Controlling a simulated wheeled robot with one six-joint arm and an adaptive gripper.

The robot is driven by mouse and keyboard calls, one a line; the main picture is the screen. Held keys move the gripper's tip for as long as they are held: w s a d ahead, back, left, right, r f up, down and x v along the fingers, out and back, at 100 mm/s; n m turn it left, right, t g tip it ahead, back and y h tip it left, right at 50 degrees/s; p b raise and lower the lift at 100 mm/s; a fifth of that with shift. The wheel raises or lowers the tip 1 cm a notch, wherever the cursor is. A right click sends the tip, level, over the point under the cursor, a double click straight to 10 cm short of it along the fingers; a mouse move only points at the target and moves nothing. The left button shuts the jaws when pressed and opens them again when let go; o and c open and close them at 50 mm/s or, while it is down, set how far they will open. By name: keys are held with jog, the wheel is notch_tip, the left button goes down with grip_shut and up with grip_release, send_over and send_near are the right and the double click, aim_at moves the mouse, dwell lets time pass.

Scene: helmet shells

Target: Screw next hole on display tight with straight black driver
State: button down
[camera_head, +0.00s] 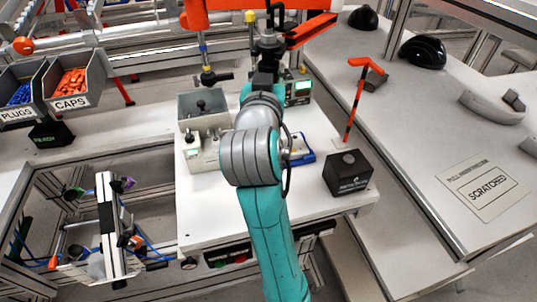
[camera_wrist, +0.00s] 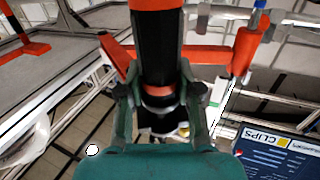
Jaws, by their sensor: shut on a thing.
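My gripper (camera_head: 268,52) is at the upper middle of the head view, above the back of the white workbench. In the wrist view its two fingers (camera_wrist: 160,92) are shut around the straight black driver (camera_wrist: 157,45), a thick black cylinder with orange bands. The driver's lower end is partly hidden by the fingers and wrist. A small display (camera_head: 300,90) with a lit screen stands on the bench just right of my arm; its text is too small to read. My arm hides part of the bench, and I cannot make out the holes.
A grey bin (camera_head: 203,105) stands left of my arm. A black box (camera_head: 348,172) and a red-and-black post (camera_head: 356,100) stand to the right. Orange bars (camera_head: 310,30) are close around my gripper. A dark panel lettered CLIPS (camera_wrist: 275,148) shows in the wrist view.

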jog(key=shift+f, duration=3.3)
dwell(2.0)
jog(key=shift+r, duration=0.1)
jog(key=shift+r, duration=3.15)
